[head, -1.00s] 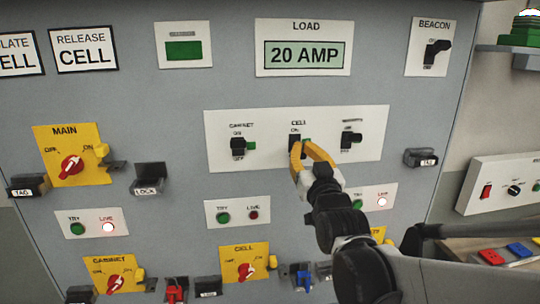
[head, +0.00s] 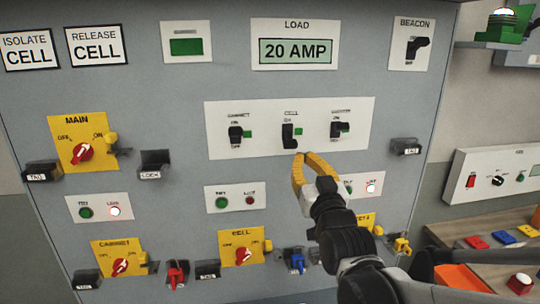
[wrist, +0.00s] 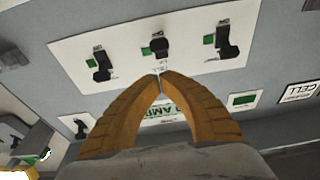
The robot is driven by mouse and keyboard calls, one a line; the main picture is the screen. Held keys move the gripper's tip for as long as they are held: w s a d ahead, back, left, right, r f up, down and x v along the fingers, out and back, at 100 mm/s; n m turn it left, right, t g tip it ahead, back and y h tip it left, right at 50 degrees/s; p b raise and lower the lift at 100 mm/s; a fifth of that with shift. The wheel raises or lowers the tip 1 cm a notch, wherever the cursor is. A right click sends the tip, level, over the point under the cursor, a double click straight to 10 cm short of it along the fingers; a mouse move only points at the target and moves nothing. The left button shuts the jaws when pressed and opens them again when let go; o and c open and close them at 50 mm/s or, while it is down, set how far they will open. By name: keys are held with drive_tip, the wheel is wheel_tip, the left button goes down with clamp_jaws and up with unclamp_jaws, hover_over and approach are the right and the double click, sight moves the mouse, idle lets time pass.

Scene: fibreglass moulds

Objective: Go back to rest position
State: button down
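My gripper (head: 302,158) has yellow-orange fingers and stands in front of the grey panel, just below and right of the CELL switch (head: 288,135). In the wrist view its fingertips (wrist: 160,77) meet with nothing between them. The black CELL switch, with a green mark beside it, is clear of the fingers. The CABINET switch (head: 236,134) is on its left and a third black switch (head: 337,130) on its right, all on one white plate (head: 360,108). In the wrist view this row appears upside down.
Yellow rotary switches MAIN (head: 82,152), CABINET (head: 120,265) and CELL (head: 241,253) sit left and below. Black holders, including LOCK (head: 155,164), jut from the panel. At right are a white control box (head: 500,178) and a table (head: 515,220) with coloured items.

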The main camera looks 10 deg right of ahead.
drive_tip(key=s+f+g+b, duration=0.5)
drive_tip(key=s+f, duration=0.6)
drive_tip(key=f, duration=0.4)
drive_tip(key=s+f+g+b, duration=0.5)
drive_tip(key=s+f+g, duration=0.3)
drive_tip(key=s+f, duration=0.4)
wheel_tip(320, 180, down, 4)
drive_tip(key=shift+s+d+r, duration=0.15)
drive_tip(key=shift+s+r, duration=0.05)
